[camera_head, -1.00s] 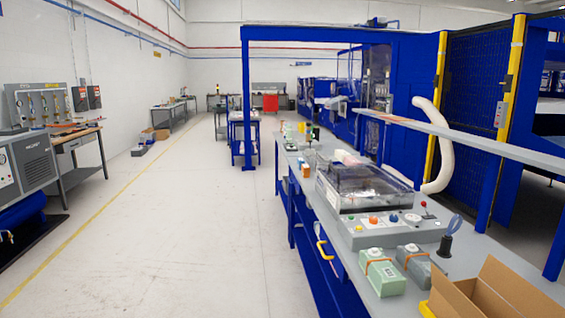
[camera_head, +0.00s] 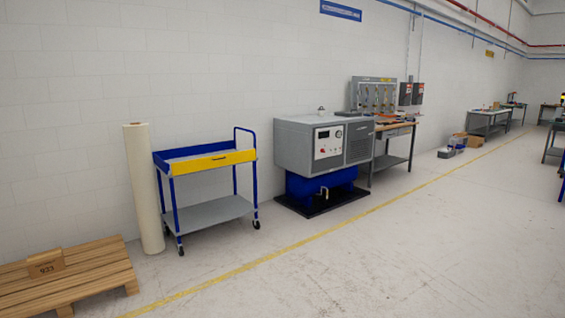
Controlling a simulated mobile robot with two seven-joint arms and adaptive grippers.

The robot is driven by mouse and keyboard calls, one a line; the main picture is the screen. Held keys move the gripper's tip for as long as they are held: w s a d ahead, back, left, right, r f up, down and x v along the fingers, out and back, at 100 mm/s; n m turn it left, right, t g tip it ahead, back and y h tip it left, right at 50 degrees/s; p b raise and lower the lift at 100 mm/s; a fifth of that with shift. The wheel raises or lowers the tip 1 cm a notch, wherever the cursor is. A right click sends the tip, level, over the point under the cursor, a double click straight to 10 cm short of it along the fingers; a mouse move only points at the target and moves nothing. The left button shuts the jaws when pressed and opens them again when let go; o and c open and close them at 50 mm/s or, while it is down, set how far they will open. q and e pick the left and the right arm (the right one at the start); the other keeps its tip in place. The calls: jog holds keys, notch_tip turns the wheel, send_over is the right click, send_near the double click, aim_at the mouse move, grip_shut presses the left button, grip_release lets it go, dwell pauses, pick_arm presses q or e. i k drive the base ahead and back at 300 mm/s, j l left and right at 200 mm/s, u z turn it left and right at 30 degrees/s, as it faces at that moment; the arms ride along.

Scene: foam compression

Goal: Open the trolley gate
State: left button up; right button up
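A blue trolley (camera_head: 173,197) stands against the white wall, left of centre in the head view. It has a grey lower shelf (camera_head: 212,212), an upper tray and castors. A yellow panel, the gate (camera_head: 212,162), with a small dark handle runs along the front of the upper tray. The gate looks upright and closed. The trolley is some distance away across the floor. Neither of my grippers shows in the head view.
A tall cream roll (camera_head: 143,190) stands just left of the trolley. A wooden pallet (camera_head: 105,272) with a small box (camera_head: 46,262) lies at the lower left. A grey compressor (camera_head: 322,146) stands to the right. The floor (camera_head: 370,265) in front is clear.

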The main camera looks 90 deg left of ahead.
aim_at(182, 167)
jog(key=u, duration=3.3)
jog(key=i+u, duration=0.25)
jog(key=i, duration=5)
jog(key=j, duration=0.1)
